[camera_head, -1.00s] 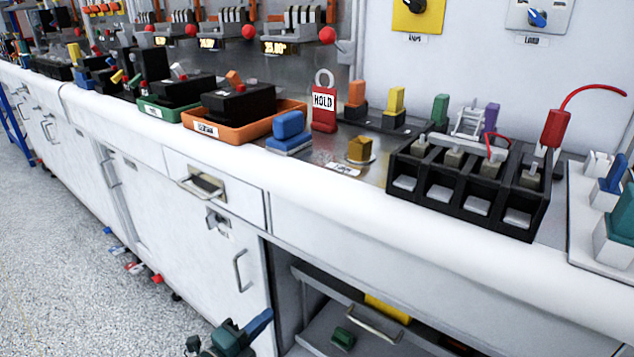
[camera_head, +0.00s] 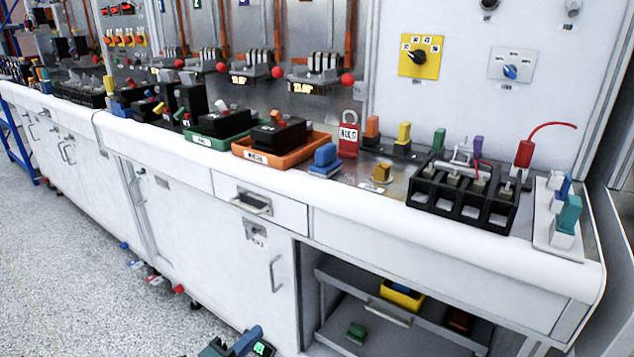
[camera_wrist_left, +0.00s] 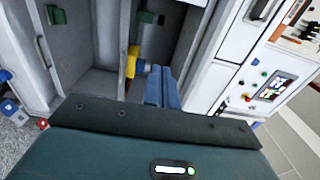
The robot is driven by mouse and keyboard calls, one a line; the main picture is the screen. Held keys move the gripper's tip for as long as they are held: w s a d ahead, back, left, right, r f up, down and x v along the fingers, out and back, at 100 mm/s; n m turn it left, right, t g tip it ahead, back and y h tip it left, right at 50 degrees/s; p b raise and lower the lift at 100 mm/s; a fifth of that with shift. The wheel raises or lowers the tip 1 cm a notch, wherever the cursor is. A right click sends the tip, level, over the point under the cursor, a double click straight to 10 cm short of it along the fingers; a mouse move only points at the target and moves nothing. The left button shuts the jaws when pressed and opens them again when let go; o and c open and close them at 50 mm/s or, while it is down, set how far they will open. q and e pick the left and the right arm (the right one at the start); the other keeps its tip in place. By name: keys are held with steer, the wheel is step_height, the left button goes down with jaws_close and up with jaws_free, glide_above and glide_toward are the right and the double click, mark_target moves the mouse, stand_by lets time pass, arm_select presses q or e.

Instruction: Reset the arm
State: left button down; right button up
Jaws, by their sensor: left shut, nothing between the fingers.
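My left gripper (camera_head: 248,340) shows at the bottom edge of the head view, in front of the white bench's lower cabinets and above the speckled floor. Its blue fingers are together with nothing between them. In the left wrist view the closed blue fingers (camera_wrist_left: 163,88) point towards an open grey compartment, with a yellow thing (camera_wrist_left: 133,62) beyond them. The fingers appear clear of it, though the gap is hard to judge. Most of my left arm is outside the head view. My right gripper is in neither view.
The white bench (camera_head: 420,235) carries an orange tray (camera_head: 290,158), a red HOLD tag (camera_head: 348,140) and a black terminal block (camera_head: 462,200). Below, an open shelf bay holds a yellow bin (camera_head: 402,296) and a green block (camera_head: 356,331). Open floor (camera_head: 80,260) lies at left.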

arm_select(q)
steer(key=s+r+n+g+y+p, duration=0.2)
steer(key=s+r+n+p, duration=0.3)
steer(key=s+n+p, duration=0.3)
steer(key=s+a+r+n+g+y+p, duration=0.1)
steer(key=s+r+n+y+p, duration=0.3)
steer(key=s+n+p, duration=0.5)
steer(key=s+r+n+g, duration=0.1)
steer(key=s+r+n, duration=0.1)
steer(key=s+n, duration=0.1)
steer(key=shift+r+n+y, duration=0.2)
steer(key=shift+n+y, duration=0.1)
steer(key=shift+n, duration=0.6)
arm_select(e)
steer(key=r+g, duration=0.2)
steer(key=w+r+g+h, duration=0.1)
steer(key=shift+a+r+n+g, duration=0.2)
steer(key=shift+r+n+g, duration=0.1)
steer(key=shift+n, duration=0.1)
